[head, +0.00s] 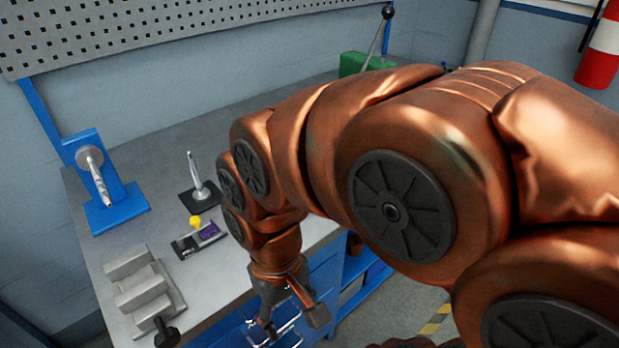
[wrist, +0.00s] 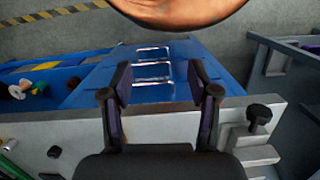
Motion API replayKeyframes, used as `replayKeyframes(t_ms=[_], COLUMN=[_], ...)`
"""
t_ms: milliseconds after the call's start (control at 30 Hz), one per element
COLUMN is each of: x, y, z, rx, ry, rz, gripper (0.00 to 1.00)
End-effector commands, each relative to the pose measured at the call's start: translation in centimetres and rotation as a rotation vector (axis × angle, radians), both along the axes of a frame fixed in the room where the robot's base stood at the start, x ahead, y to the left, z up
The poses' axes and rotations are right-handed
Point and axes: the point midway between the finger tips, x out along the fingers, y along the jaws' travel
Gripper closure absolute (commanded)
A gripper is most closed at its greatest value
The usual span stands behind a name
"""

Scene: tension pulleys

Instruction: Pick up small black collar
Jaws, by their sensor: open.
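A small black piece (wrist: 54,151), which may be the small black collar, lies on the grey surface at the lower left of the wrist view. It is too small to make out a hole. I cannot pick it out in the head view, where my arm covers much of the bench. My gripper (head: 291,320) points down near the bench's front edge in the head view. In the wrist view my gripper (wrist: 160,82) has its two fingers wide apart with nothing between them. The black piece is to the left of the fingers there, apart from them.
A stepped grey block (head: 138,285) and a black knob (head: 167,333) are at the bench's left front. A dark tray (head: 186,246), a black-based post (head: 200,192) and a blue stand (head: 117,208) are behind. Blue bins (wrist: 38,88) hold small parts.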

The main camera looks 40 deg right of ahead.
Motion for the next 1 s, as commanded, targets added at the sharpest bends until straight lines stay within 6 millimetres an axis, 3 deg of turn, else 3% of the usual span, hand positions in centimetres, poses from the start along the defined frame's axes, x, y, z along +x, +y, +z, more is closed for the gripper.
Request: replayKeyframes(t_ms=[267,467,733,1000], x=[7.3,12.9,18.7,20.9], y=[-2.7,-7.3,-16.6,-27.8], z=[1.6,2.4,2.4,1.5], rx=[0.033,0.069,0.133,0.211], ry=[-0.004,0.0,0.024,0.067], rz=[-0.487,-0.901,-1.452,-1.968], gripper=[0.37,0.37,0.37,0.37])
